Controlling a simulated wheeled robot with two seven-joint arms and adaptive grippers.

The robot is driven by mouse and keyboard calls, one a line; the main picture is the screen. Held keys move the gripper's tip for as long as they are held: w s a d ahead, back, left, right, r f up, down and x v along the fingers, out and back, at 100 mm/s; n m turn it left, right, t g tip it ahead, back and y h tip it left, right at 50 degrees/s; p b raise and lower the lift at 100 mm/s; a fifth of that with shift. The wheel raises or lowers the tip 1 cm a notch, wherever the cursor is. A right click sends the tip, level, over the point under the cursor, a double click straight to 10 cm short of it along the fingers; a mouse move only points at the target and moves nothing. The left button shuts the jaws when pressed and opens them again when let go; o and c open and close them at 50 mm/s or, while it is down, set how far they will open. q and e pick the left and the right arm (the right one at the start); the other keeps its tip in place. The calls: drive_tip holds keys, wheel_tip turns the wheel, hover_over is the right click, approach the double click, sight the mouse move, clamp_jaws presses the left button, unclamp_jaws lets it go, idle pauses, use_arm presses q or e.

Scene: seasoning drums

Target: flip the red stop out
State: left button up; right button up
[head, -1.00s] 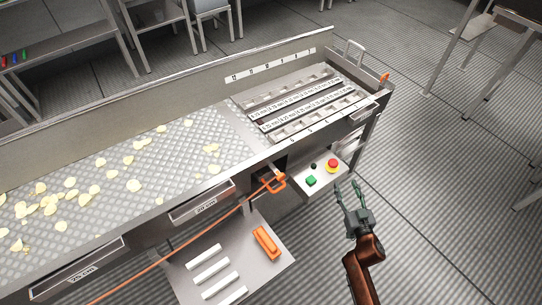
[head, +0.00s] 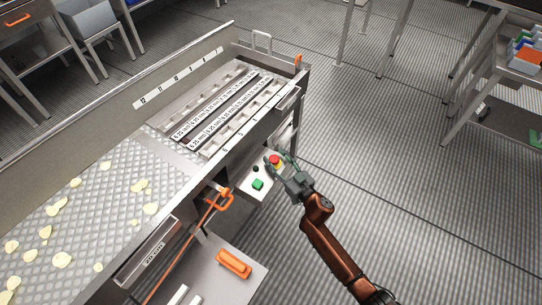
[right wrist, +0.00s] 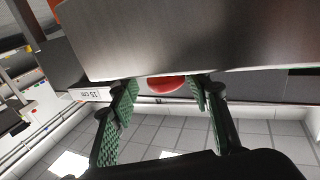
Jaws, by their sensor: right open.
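The red stop (head: 275,159) is a round red button with yellow around its base. It sits on the small light control panel (head: 247,185) at the front of the machine. It also shows partly in the right wrist view (right wrist: 166,83), between the fingertips and half hidden by a metal sheet edge. My right gripper (head: 279,163) is open, its green fingers at the stop, one on either side of it. I cannot tell whether they touch it. It also shows in the right wrist view (right wrist: 164,90). My left gripper is out of view.
A green button (head: 258,184) and a small black knob (head: 255,169) share the panel. An orange handle (head: 233,263) lies on the lower shelf. Floor to the right is clear.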

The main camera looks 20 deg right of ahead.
drive_tip(key=shift+w+a, duration=0.15)
drive_tip(key=shift+a, duration=0.3)
drive_tip(key=shift+c, duration=1)
clamp_jaws()
